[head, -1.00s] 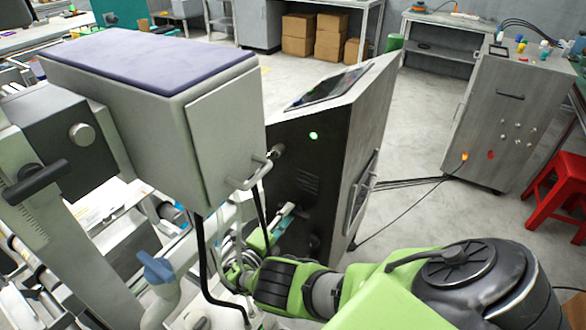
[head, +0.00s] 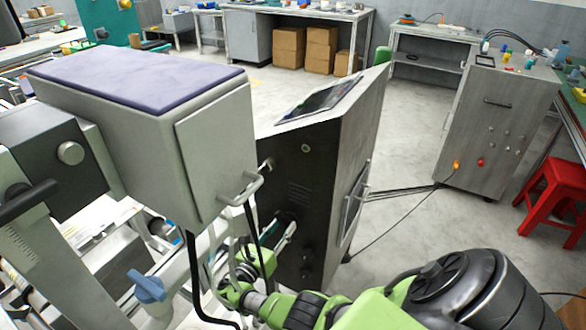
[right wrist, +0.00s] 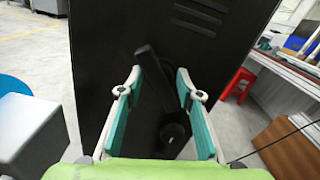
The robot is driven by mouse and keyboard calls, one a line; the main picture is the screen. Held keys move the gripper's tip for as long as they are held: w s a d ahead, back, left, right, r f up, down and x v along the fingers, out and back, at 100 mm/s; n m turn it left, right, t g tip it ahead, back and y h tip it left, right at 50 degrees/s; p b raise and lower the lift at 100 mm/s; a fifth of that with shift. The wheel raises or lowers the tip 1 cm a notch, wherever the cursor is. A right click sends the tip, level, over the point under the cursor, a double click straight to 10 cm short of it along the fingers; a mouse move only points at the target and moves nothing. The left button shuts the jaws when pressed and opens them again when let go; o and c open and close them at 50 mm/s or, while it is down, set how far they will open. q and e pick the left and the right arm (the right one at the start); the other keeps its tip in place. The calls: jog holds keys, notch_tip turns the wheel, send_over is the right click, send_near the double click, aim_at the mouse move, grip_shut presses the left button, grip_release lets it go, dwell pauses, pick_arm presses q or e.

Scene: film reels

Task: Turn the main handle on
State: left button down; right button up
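The main handle seems to be the black lever (right wrist: 155,80) on the dark side of a cabinet (head: 300,180). In the right wrist view it tilts with its upper end to the left, above a round black pivot (right wrist: 173,130). My right gripper (right wrist: 157,90) is open, with one teal-lined finger on each side of the lever. I cannot tell whether either finger touches it. In the head view my right gripper (head: 270,236) is at the cabinet's dark side, partly hidden behind the grey box's handle. A small round lamp (head: 306,148) on that side looks unlit. My left gripper is not in view.
A grey box with a purple top (head: 140,75) stands close at the left, with a bar handle (head: 243,192) near my right gripper. Cables lie on the floor to the right. A red stool (head: 552,195) and a grey cabinet (head: 500,120) stand farther right.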

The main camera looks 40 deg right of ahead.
jog(key=shift+s+f+m, duration=0.1)
jog(key=shift+s+m, duration=0.05)
jog(key=shift+m, duration=0.65)
jog(key=shift+a+m, duration=0.25)
jog(key=shift+m, duration=0.25)
jog(key=v, duration=1.4)
jog(key=s+d+f+m+g+y, duration=0.1)
jog(key=s+f+m+g+y, duration=0.4)
jog(key=s+f+m, duration=0.5)
jog(key=s+a+r+m+t+y, duration=0.1)
jog(key=s+a+m+y, duration=0.3)
jog(key=s+y, duration=0.3)
jog(key=shift+s+a+r+m+b, duration=0.35)
jog(key=shift+s+m, duration=0.05)
jog(key=shift+s, duration=0.45)
